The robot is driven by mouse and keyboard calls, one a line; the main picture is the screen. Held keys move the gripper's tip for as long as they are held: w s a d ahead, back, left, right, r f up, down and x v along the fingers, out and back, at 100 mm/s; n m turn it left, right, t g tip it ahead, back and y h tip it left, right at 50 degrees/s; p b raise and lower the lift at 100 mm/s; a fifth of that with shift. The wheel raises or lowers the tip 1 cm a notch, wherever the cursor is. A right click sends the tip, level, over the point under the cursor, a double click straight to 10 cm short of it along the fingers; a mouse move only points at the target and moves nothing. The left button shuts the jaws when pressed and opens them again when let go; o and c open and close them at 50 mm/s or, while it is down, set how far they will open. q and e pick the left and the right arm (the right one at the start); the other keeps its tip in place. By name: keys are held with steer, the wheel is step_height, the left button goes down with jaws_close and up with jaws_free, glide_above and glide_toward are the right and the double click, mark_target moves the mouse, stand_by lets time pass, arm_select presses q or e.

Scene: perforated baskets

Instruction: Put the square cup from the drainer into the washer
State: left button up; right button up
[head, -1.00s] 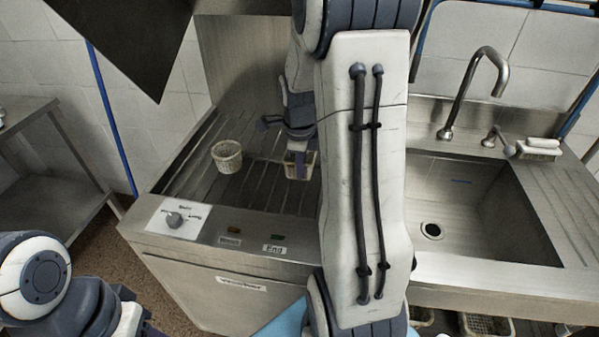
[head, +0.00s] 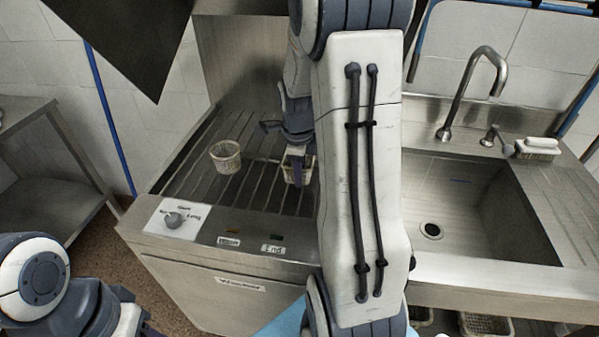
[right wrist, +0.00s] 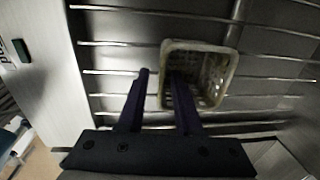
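The square cup (head: 309,162), a pale perforated basket, stands on the ribbed rack inside the washer (head: 225,284), partly hidden by my right gripper. In the right wrist view the square cup (right wrist: 222,72) is seen from above with its open top towards the camera. My right gripper (right wrist: 160,75) straddles the cup's left wall, one finger inside the cup and one outside. Its fingers are apart, with a gap to the wall. In the head view this gripper (head: 297,170) is down at the cup. My left gripper is not in view; only its arm shows at the lower left.
A round perforated cup (head: 226,157) stands on the rack left of the square cup. A knob panel (head: 174,219) is at the washer's front left. The sink (head: 470,205) with a faucet (head: 472,85) is to the right.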

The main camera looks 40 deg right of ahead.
step_height(320, 180, up, 12)
steer(key=a+p, duration=0.1)
steer(key=s+a+f+n+y, duration=0.1)
steer(key=s+a+n, duration=0.1)
steer(key=a+n, duration=0.65)
steer(key=s+a+f+n, duration=0.1)
steer(key=s+a+n, duration=0.1)
steer(key=a+n, duration=0.65)
steer(key=s+a+f+n+y, duration=0.1)
steer(key=s+a+f+n, duration=0.1)
steer(key=s+a+n, duration=1.1)
steer(key=s+n, duration=0.1)
steer(key=n, duration=0.4)
steer(key=shift+s+a+f+g, duration=0.25)
steer(key=shift+s+a+g, duration=0.1)
steer(key=shift+a+g, duration=0.05)
step_height(320, 180, up, 6)
steer(key=p, duration=0.5)
steer(key=shift+f+p, duration=0.2)
steer(key=shift+p, duration=0.2)
